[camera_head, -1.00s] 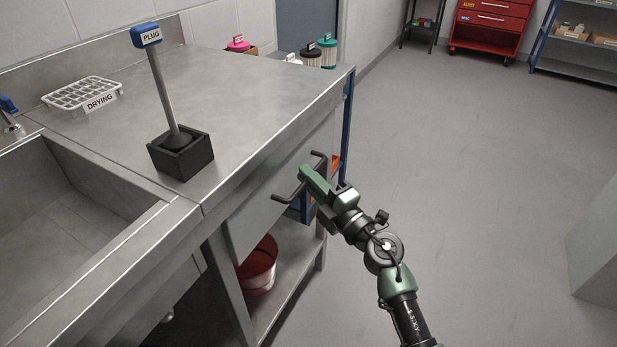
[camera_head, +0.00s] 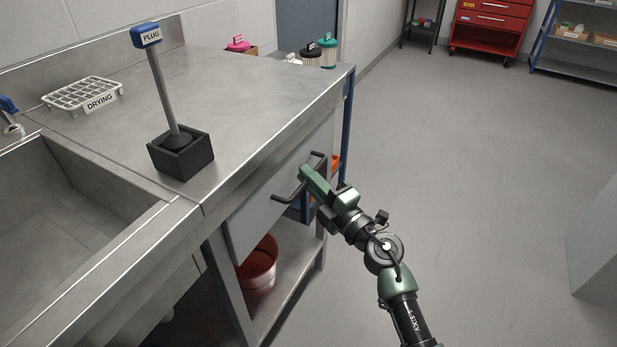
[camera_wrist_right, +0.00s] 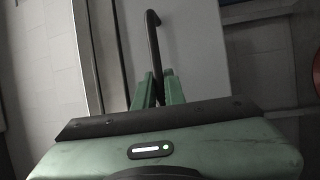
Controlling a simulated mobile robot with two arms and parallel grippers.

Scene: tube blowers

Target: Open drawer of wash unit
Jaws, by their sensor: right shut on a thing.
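The wash unit (camera_head: 270,95) is a steel counter with a basin on the left. Its drawer front (camera_head: 258,217) is a grey panel under the counter edge, and I see no clear gap there. A dark bar handle (camera_head: 286,197) stands out from the panel. My right gripper (camera_head: 305,173) is shut around the middle of this handle. In the right wrist view the handle (camera_wrist_right: 153,45) runs up from between the two green fingers (camera_wrist_right: 157,88), in front of the pale drawer front (camera_wrist_right: 190,60). The fingers hide the gripped part. My left gripper is not in view.
A plug on a rod (camera_head: 168,85) stands in a black holder on the counter, near a white drying rack (camera_head: 82,93). A red bucket (camera_head: 258,268) sits on the shelf below the drawer. The floor (camera_head: 470,170) to the right is clear.

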